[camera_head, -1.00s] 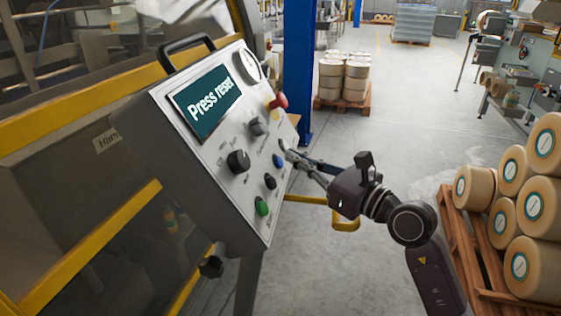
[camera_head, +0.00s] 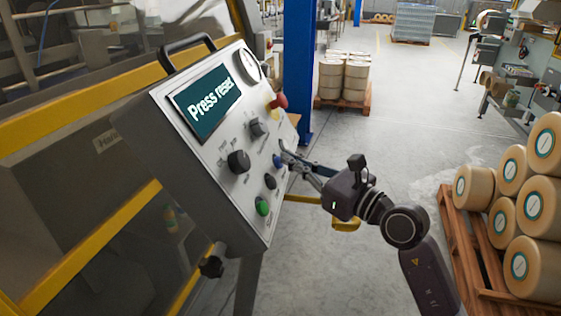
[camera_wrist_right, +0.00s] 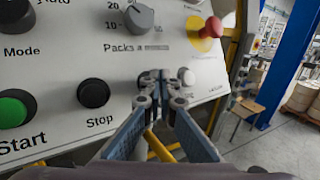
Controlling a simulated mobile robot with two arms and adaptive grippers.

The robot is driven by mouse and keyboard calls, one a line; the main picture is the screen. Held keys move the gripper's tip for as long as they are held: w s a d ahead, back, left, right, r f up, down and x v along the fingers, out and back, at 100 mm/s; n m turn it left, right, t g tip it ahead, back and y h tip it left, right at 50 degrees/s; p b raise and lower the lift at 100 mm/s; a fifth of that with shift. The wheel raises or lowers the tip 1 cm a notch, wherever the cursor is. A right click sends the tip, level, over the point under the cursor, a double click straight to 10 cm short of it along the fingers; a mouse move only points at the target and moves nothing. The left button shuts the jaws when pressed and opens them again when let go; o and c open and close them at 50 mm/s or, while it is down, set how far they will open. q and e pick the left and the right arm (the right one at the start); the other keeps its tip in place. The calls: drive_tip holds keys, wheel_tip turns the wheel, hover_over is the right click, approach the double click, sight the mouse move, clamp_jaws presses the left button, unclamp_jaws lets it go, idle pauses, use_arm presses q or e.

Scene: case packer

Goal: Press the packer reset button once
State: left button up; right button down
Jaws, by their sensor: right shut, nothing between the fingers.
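The packer's tilted grey control panel (camera_head: 225,165) has a screen (camera_head: 208,103) reading "Press reset". A blue button (camera_head: 277,160) sits in its lower row, beyond the black Stop button (camera_head: 270,181) and the green Start button (camera_head: 262,207). My right gripper (camera_head: 287,156) is shut and empty, its tips at the panel close beside the blue button. In the right wrist view the closed tips (camera_wrist_right: 161,78) are right of Stop (camera_wrist_right: 94,93) and left of a whitish button (camera_wrist_right: 187,76). They hide the blue button there; contact cannot be told. My left gripper is not in view.
A red emergency stop knob (camera_head: 279,101) and dark rotary knobs (camera_head: 238,161) stick out of the panel. A yellow-framed machine guard (camera_head: 95,105) is at left. A pallet of large rolls (camera_head: 470,240) stands at right. The floor between is open.

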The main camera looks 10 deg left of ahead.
drive_tip(key=shift+a+f, duration=0.15)
drive_tip(key=shift+a, duration=0.05)
idle(0.4)
drive_tip(key=shift+d, duration=0.1)
drive_tip(key=shift+d+r, duration=0.4)
drive_tip(key=shift+d, duration=0.2)
drive_tip(key=shift+r, duration=0.1)
drive_tip(key=d, duration=0.1)
drive_tip(key=d+r, duration=0.1)
drive_tip(key=d, duration=0.1)
drive_tip(key=d+r+p, duration=0.1)
drive_tip(key=shift+s+d+r, duration=0.15)
drive_tip(key=shift+s+r, duration=0.05)
idle(0.6)
